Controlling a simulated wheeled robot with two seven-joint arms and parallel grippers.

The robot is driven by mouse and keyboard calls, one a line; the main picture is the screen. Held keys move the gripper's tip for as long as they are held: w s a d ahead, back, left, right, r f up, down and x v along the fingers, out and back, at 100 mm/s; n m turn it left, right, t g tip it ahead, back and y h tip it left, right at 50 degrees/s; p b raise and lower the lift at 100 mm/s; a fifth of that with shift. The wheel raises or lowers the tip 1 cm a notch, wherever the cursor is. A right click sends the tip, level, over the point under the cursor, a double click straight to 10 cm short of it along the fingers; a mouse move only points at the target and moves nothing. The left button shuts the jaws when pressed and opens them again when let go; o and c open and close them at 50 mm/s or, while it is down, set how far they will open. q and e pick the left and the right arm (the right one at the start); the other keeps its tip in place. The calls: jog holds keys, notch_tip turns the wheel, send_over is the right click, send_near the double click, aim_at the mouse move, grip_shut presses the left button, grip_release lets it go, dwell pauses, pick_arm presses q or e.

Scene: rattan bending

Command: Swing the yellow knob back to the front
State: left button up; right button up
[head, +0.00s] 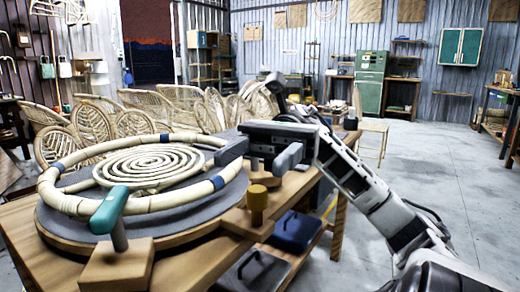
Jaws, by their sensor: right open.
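The yellow knob (257,204) is a short upright cylinder on a wooden block at the near right edge of the round grey forming board (130,237). A pale rattan ring (213,188) with blue bands lies on the board around a rattan spiral (150,165). My right gripper (261,156) comes in from the right, open and empty, its fingers spread above and behind the yellow knob. It appears apart from the knob; the exact depth gap is hard to tell. My left gripper is out of view.
A teal-handled clamp (108,212) on a wooden block stands at the board's near left. The wooden workbench (40,225) has dark bins (297,230) below its right side. Rattan chair frames (135,122) stand behind. The floor (430,165) at right is mostly clear.

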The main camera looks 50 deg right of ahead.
jog(key=s+a+r, duration=0.1)
jog(key=a, duration=0.1)
jog(key=s+a+r, duration=0.1)
jog(key=s+a, duration=0.1)
jog(key=shift+s+r, duration=0.15)
jog(key=shift+s, duration=0.1)
jog(key=shift+d, duration=0.1)
